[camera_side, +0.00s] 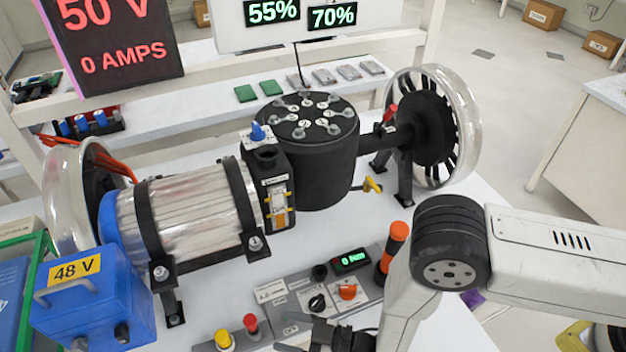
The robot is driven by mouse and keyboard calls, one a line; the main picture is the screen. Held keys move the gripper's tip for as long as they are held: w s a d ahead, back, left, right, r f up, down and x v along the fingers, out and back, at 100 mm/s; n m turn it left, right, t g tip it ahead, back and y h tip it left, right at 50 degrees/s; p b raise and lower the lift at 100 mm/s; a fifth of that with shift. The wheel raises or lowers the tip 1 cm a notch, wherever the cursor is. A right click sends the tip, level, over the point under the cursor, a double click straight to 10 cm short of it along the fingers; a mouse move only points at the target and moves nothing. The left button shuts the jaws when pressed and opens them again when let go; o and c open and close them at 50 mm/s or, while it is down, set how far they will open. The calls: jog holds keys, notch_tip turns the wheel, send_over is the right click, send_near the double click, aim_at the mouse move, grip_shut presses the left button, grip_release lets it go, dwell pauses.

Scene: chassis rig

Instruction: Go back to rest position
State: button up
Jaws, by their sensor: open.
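My gripper (298,334) shows at the bottom edge of the side view, partly cut off by the frame. Its dark jaws are open, and I see nothing held between them. It is in front of the grey control panel (372,284), near the red button (251,323). From this angle I cannot tell its height over the table or whether it touches anything. My pale arm comes in from the right and bends down to the gripper.
The chassis rig has a silver motor (190,215), a black drum (318,160), and a clear-rimmed wheel (440,125). A blue 48 V battery (90,305) stands at lower left. An orange-handled tool (392,250) stands close to my arm.

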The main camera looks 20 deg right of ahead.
jog(key=w+d+r+m+h, duration=0.3)
jog(key=w+d+r+h, duration=0.3)
jog(key=w, duration=0.4)
jog(key=w+d+r+m+g+h, duration=0.1)
jog(key=w+d+r+h, duration=0.15)
jog(key=d, duration=0.35)
jog(key=w+d+r+m+h, duration=0.1)
jog(key=d+r+h, duration=0.15)
jog(key=d, duration=0.45)
jog(key=s+d+r+m+g+h, duration=0.1)
jog(key=s+d+r+m+g, duration=0.2)
jog(key=s+d, duration=0.4)
jog(key=s+d+r+m+g+h, duration=0.2)
jog(key=s+d+r+g, duration=0.2)
jog(key=d, duration=0.9)
jog(key=s+r, duration=0.2)
jog(key=s, duration=0.2)
jog(key=shift+s+d+m+h, duration=0.3)
jog(key=shift+d+m, duration=0.05)
jog(key=shift+m, duration=0.05)
